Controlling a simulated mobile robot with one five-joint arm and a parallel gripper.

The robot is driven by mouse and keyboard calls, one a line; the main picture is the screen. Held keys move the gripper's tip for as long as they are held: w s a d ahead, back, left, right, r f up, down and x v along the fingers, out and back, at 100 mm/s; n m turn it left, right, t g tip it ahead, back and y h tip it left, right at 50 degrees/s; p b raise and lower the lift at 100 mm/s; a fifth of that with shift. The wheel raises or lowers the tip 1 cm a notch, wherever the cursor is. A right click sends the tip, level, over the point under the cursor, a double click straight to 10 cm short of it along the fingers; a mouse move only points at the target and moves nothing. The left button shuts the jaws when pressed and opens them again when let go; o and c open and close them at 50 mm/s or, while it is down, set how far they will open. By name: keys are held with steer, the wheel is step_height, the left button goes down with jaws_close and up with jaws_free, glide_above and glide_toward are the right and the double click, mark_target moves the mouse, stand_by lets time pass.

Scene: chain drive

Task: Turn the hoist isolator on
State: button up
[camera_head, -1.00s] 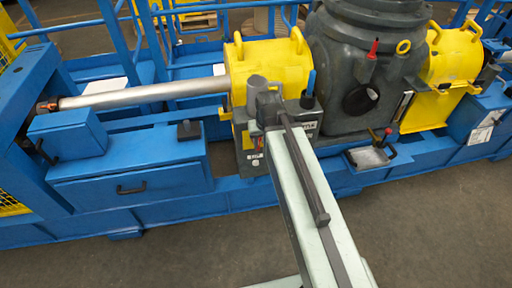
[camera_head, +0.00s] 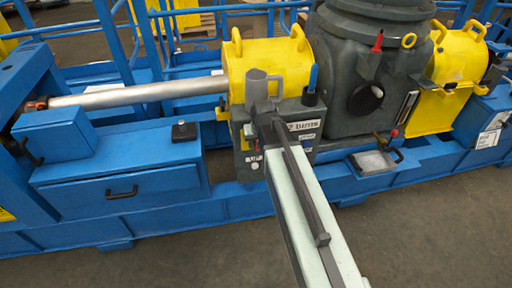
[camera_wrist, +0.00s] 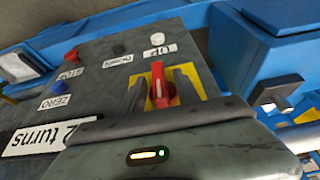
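The isolator is a red handle (camera_wrist: 158,84) on a yellow plate (camera_wrist: 178,86) on a dark grey control panel (camera_wrist: 105,75), seen in the wrist view. My gripper (camera_wrist: 160,77) is open, with one grey finger on each side of the red handle. Gaps show between the handle and both fingers, so it does not look gripped. In the head view, the control panel (camera_head: 300,128) stands below the yellow housing, and my wrist and arm hide part of it. The handle is not clearly visible there.
Beside the isolator are a white button (camera_wrist: 157,38), a black button (camera_wrist: 118,48), a red button (camera_wrist: 71,55) and a blue button (camera_wrist: 60,88). A yellow housing (camera_head: 275,62) rises behind my wrist. Blue cabinets (camera_head: 120,185) stand left. The floor in front (camera_head: 430,235) is clear.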

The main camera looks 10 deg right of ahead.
steer(key=shift+r, duration=0.1)
jaws_close()
